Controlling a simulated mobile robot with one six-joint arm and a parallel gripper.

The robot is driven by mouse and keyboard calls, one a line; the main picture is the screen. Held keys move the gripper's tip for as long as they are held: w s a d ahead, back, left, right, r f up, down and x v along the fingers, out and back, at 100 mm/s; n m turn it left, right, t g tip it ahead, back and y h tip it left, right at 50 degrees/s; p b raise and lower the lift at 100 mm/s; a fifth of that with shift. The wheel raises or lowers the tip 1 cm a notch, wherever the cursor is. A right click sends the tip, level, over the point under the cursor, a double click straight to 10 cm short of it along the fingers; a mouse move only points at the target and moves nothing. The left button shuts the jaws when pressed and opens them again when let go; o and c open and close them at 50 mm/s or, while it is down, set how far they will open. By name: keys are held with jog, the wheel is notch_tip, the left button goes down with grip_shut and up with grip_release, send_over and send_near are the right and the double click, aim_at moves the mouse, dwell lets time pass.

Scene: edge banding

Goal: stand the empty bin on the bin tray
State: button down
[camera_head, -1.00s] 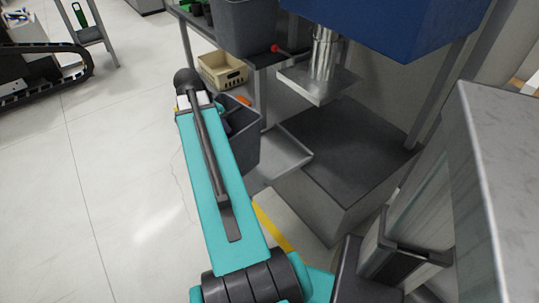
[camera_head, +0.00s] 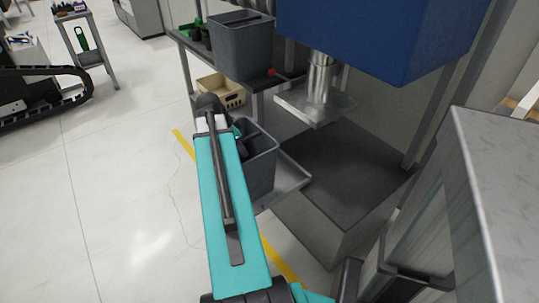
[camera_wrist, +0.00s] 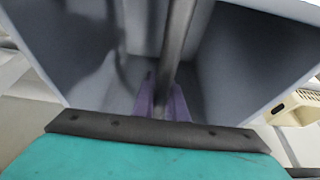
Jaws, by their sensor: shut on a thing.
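The empty bin (camera_head: 262,170) is a grey open-topped box in the head view, at the far end of my teal arm. The wrist view looks down into the same bin (camera_wrist: 95,55), and its visible inside looks empty. A dark bar (camera_wrist: 176,40) crosses that view. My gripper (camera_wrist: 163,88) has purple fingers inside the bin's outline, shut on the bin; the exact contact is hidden. The bin tray (camera_head: 291,182) is a flat grey metal tray at low level, right of the bin. The bin covers its left part. I cannot tell whether they touch.
Another grey bin (camera_head: 242,48) stands on the upper shelf, with a cream crate (camera_head: 222,91) below. A blue machine housing (camera_head: 370,35) overhangs a dark-topped block (camera_head: 345,165) right of the tray. Open floor (camera_head: 110,200) lies left, with a yellow line.

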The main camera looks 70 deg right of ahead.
jog(key=s+d+f, duration=0.1)
jog(key=s+d, duration=0.6)
jog(key=d, duration=0.6)
jog(key=shift+f, duration=0.2)
jog(key=shift+f, duration=1.85)
jog(key=c, duration=1.8)
grip_release()
jog(key=shift+o, duration=0.2)
jog(key=v, duration=1.2)
jog(key=shift+a, duration=0.15)
